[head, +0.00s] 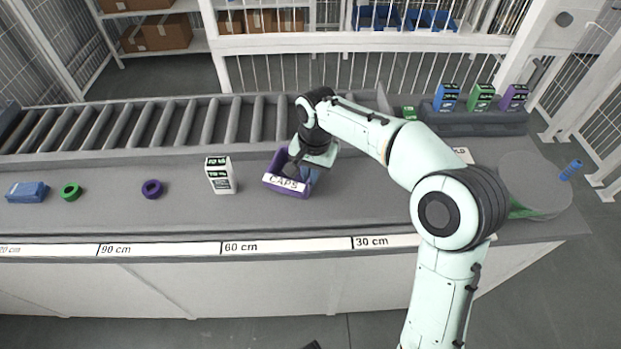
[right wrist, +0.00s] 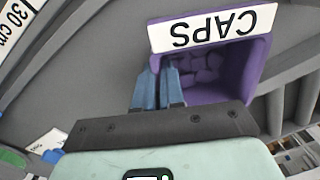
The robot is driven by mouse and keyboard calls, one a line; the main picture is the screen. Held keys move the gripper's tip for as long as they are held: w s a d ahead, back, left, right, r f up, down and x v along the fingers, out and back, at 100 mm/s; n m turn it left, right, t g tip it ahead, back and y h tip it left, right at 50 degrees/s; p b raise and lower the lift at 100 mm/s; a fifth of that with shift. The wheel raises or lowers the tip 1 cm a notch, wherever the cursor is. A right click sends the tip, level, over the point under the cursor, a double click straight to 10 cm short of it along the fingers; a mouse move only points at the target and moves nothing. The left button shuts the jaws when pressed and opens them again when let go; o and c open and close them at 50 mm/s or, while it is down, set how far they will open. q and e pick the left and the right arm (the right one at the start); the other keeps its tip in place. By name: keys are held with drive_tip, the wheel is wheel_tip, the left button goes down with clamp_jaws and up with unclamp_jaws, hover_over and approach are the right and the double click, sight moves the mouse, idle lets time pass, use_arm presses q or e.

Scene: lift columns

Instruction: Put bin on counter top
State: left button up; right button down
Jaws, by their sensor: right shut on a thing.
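The purple bin (head: 280,163) with a white CAPS label is at the middle of the grey counter top (head: 120,212). It looks slightly turned, and I cannot tell whether its base touches the counter. My right gripper (head: 306,176) reaches down at the bin's right side. In the right wrist view, the blue fingers of the gripper (right wrist: 158,80) are close together on the side wall of the bin (right wrist: 255,62). The inside of the bin shows purple lumps that I cannot make out well. My left gripper is not seen.
A white box (head: 220,176) stands just left of the bin. A purple ring (head: 152,189), a green ring (head: 70,191) and a blue item (head: 27,192) lie farther left. A roller conveyor (head: 160,122) runs behind. A grey round plate (head: 535,185) is at right.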

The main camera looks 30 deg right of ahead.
drive_tip(key=shift+f, duration=0.65)
drive_tip(key=shift+f, duration=0.2)
drive_tip(key=c, duration=1.2)
unclamp_jaws()
drive_tip(key=shift+c, duration=0.2)
drive_tip(key=shift+r, duration=0.15)
wheel_tip(320, 180, up, 12)
drive_tip(key=p, duration=0.2)
drive_tip(key=shift+s+d, duration=0.25)
drive_tip(key=shift+s, duration=0.1)
